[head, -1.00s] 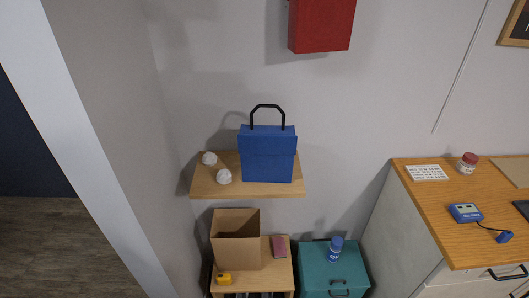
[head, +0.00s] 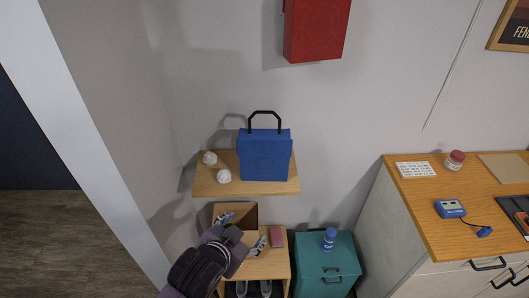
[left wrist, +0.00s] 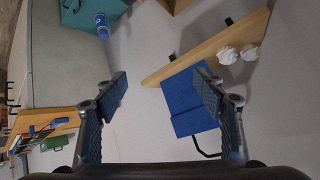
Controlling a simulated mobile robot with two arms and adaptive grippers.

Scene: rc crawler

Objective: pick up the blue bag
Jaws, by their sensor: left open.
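The blue bag (head: 265,158) with a black handle stands upright on a wooden wall shelf (head: 222,187). My left gripper (head: 243,230) is below the shelf in the head view, apart from the bag, in front of a cardboard box (head: 246,213). It is open and empty. In the left wrist view the bag (left wrist: 182,101) shows sideways beyond my left gripper (left wrist: 158,90), nearer the right finger, which hides part of it. The handle is partly hidden there. My right gripper is not in view.
Two white crumpled balls (head: 224,176) lie left of the bag. A low wooden cabinet (head: 268,267) stands below, beside a teal drawer box (head: 312,261) with a blue bottle (head: 329,239). A red wall box (head: 316,30) hangs above. A wooden-topped counter (head: 445,235) is at right.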

